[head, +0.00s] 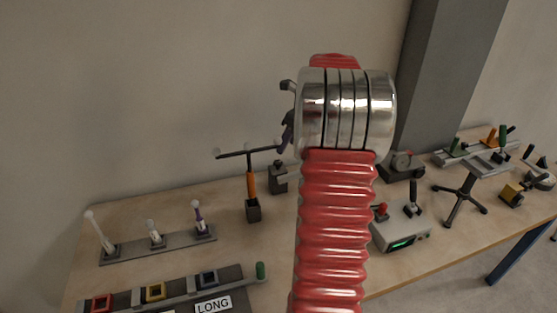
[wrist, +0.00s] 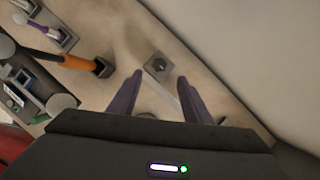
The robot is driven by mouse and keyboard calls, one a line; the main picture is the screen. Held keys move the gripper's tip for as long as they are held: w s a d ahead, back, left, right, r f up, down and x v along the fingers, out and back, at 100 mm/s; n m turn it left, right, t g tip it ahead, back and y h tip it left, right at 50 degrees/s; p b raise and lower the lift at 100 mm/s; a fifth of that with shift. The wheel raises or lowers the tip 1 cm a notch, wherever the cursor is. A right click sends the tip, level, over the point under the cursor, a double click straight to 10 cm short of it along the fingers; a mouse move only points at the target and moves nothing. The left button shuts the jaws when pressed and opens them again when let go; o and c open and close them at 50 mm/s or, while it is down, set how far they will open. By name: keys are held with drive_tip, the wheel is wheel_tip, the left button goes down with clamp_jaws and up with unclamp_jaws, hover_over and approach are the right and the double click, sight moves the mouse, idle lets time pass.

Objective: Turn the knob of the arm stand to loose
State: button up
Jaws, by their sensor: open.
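My gripper (wrist: 160,98) is open, with two dark purple fingers apart and nothing between them that I can see touching. In the wrist view, a small grey stand with a square base and a dark centre (wrist: 157,66) lies beyond and between the fingertips. In the head view, a dark grey stand (head: 278,180) sits at the back of the table, just left of my red arm; it appears to be the same one. I take it for the arm stand, but cannot be sure. Its knob and setting are not readable. My arm hides most of my gripper in the head view.
An orange post with a dark crossbar (head: 251,184) stands close left of the grey stand. A box with a green display (head: 401,235) and a tripod stand (head: 467,193) are right. The wall is close behind.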

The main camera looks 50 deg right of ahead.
sight(278, 162)
drive_tip(key=x, duration=0.9)
drive_tip(key=shift+c, duration=0.4)
